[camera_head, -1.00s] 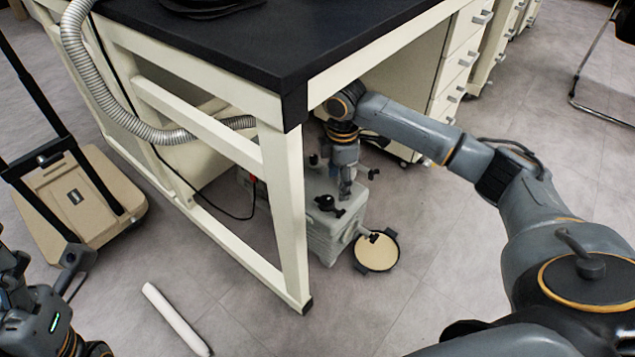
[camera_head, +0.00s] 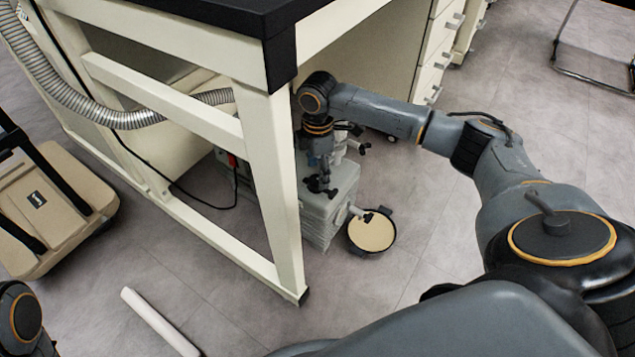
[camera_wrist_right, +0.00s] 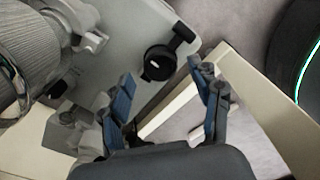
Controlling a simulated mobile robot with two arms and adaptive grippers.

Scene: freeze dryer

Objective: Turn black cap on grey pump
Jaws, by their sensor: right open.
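The grey pump (camera_head: 325,214) stands on the floor under the bench, partly behind the bench leg. Its black cap (camera_head: 319,187) sits on top, partly hidden by my right gripper (camera_head: 322,177). In the right wrist view the cap (camera_wrist_right: 160,62) is a round black knob with a side arm on the pump's grey top (camera_wrist_right: 125,40). My right gripper (camera_wrist_right: 161,72) is open, pointing down, its blue fingers apart on either side of the cap's lower edge. No contact shows, and the height gap is unclear. My left gripper is out of view; only part of that arm shows at lower left.
The bench leg (camera_head: 272,190) and black benchtop (camera_head: 225,20) are close to my right arm. A round tan-topped dish (camera_head: 372,232) is beside the pump. A ribbed hose (camera_head: 90,112), white rod (camera_head: 158,322) and beige cart (camera_head: 50,205) are to the left.

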